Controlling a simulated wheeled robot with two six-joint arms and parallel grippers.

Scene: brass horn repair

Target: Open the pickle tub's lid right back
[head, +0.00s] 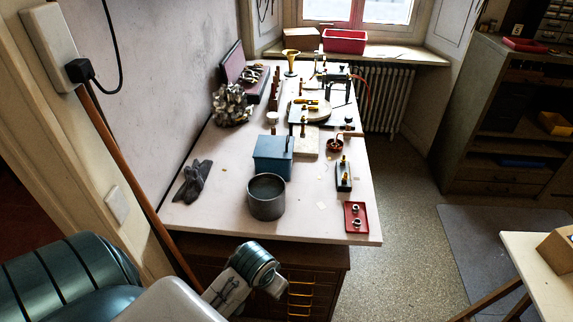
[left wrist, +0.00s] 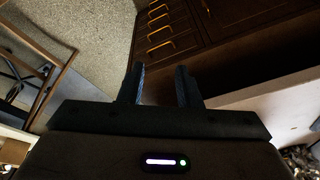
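The pickle tub (head: 272,155) looks to be the blue box with a flat blue lid, standing near the middle of the bench. Its lid looks shut in the head view. My left gripper (left wrist: 160,70) shows in the left wrist view with its two dark fingers apart and nothing between them. It is off the bench top, near the drawer front, well away from the tub. Its fingers cannot be made out in the head view. My right gripper is in neither view.
A grey round pot (head: 267,197) stands close in front of the tub. A dark glove (head: 193,181) lies to its left, and a red tray (head: 356,217) lies at the right front. Horn parts and tools fill the back. Drawers (left wrist: 165,30) are below the bench top.

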